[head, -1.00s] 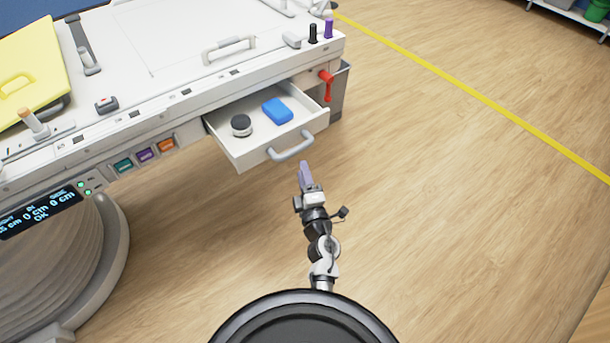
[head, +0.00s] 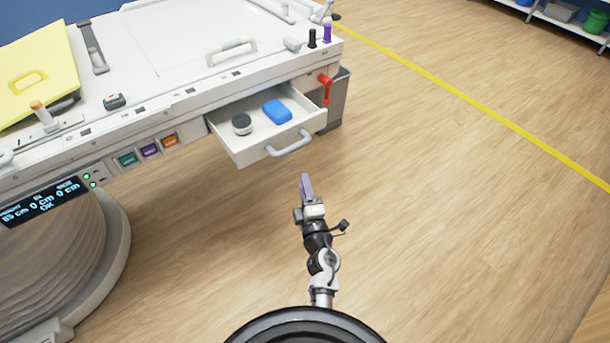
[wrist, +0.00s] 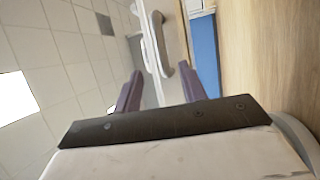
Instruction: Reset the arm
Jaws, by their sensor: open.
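My gripper (head: 306,186) is in front of the open drawer, over the wood floor, apart from the drawer handle. In the wrist view its two purple fingers (wrist: 160,92) stand apart with nothing between them. The white drawer (head: 262,158) is pulled out of the bench. It holds a blue block (head: 277,111) and a dark round knob-like piece with a light band (head: 242,124). The drawer's grey handle (head: 290,146) faces me, and a handle also shows beyond the fingers in the wrist view (wrist: 158,42).
The white bench (head: 150,75) fills the upper left, with a red lever (head: 326,88) at its right corner and a yellow panel (head: 38,75) on top. A round pedestal (head: 60,260) stands at left. The floor to the right is clear, crossed by a yellow line (head: 480,115).

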